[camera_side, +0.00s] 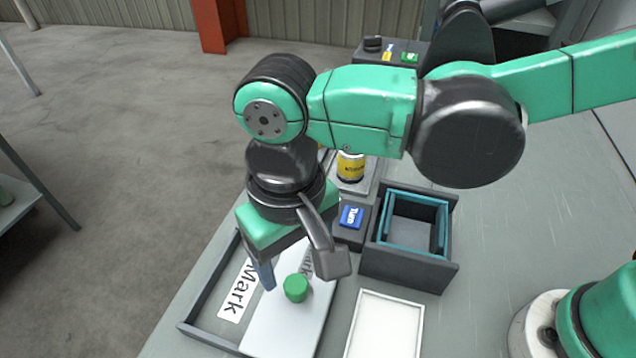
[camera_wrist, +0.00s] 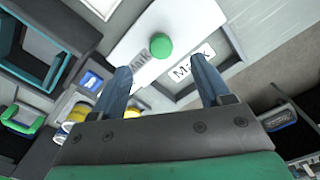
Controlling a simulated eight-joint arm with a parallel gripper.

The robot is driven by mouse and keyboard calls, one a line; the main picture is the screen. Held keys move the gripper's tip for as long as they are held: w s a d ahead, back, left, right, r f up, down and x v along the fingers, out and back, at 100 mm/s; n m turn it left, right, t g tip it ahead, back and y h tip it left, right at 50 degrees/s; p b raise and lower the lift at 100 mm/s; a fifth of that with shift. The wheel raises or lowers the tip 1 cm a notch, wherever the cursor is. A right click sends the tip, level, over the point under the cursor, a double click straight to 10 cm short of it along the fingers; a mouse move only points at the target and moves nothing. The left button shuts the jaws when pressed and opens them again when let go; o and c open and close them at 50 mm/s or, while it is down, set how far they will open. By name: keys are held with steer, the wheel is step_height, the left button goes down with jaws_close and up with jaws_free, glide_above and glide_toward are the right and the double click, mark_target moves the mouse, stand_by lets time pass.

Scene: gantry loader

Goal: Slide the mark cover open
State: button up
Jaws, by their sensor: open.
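The mark cover (camera_side: 282,325) is a white sliding panel in a grey frame, with a round green knob (camera_side: 296,288) on top. Beside the cover, a "Mark" label (camera_side: 238,292) shows on the uncovered floor of the frame at the left. A second, greyer "Mark" label is on or near the cover, partly hidden by a finger in the side view. My gripper (camera_side: 298,274) is open and points down just above the knob. In the wrist view the cover (camera_wrist: 135,40) and knob (camera_wrist: 161,46) lie ahead, between and beyond the fingertips (camera_wrist: 163,80). I see no contact.
A dark box with a teal inner rim (camera_side: 412,254) stands right of the frame. A blue "Turn" button (camera_side: 351,217) and a yellow canister (camera_side: 350,167) stand behind. A white tray (camera_side: 385,328) lies at the front. A control box (camera_side: 390,52) is at the back.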

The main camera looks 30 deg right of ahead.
mark_target(297, 285)
steer(key=shift+f, duration=2.75)
jaws_close()
